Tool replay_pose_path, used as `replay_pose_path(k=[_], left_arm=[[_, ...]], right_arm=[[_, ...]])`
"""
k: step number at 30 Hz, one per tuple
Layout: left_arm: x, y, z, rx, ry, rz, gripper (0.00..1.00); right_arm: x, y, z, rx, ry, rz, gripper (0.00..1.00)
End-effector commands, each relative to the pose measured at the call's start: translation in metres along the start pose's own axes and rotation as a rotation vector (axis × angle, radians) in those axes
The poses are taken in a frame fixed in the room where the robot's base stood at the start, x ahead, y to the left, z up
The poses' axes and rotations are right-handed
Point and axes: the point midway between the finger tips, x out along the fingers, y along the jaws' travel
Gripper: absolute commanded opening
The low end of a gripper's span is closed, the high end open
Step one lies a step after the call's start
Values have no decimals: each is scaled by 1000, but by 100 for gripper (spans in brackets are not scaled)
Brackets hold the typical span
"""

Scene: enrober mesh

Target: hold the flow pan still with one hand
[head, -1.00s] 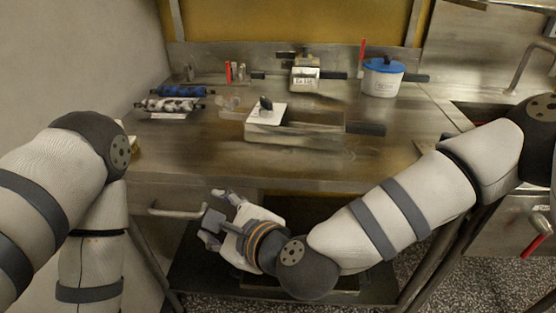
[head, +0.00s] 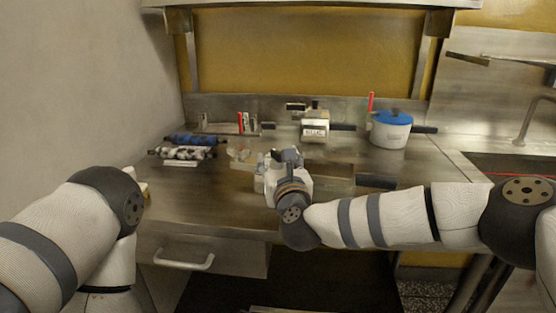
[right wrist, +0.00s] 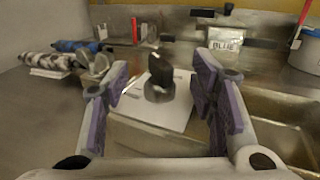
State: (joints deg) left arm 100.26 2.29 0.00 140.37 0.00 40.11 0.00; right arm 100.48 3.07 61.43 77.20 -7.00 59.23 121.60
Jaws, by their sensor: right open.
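The flow pan appears to be the shallow metal pan (head: 333,186) at the middle of the worktop. Its dark handle (head: 377,182) points right. My right gripper (head: 285,157) is over the pan's left part and hides much of it in the head view. In the right wrist view its two purple-padded fingers (right wrist: 160,97) are wide apart with nothing gripped. A white plate with a black knob (right wrist: 158,80) shows between and beyond them. The pan's metal inside (right wrist: 265,108) shows at the right. Contact with the pan cannot be told. My left arm is at the left; its gripper is out of view.
Blue and patterned rolls (head: 187,146) lie at the back left. A labelled container (head: 315,124) and a white pot with a blue lid (head: 391,130) stand at the back. A sink (head: 510,168) is at the right. The worktop's front left is clear.

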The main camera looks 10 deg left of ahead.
Motion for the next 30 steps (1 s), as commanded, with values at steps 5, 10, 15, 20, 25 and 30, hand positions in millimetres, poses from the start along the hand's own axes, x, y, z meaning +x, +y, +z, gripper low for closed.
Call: replay_pose_path(k=[5,10,15,20,25,30], left_arm=[[0,0,0,0,0,0,0],[0,0,0,0,0,0,0],[0,0,0,0,0,0,0],[0,0,0,0,0,0,0],[0,0,0,0,0,0,0],[0,0,0,0,0,0,0]], right_arm=[[9,0,0,0,1,0,51],[9,0,0,0,1,1,51],[9,0,0,0,1,1,20],[9,0,0,0,1,1,0],[9,0,0,1,1,1,0],[9,0,0,2,1,1,0]])
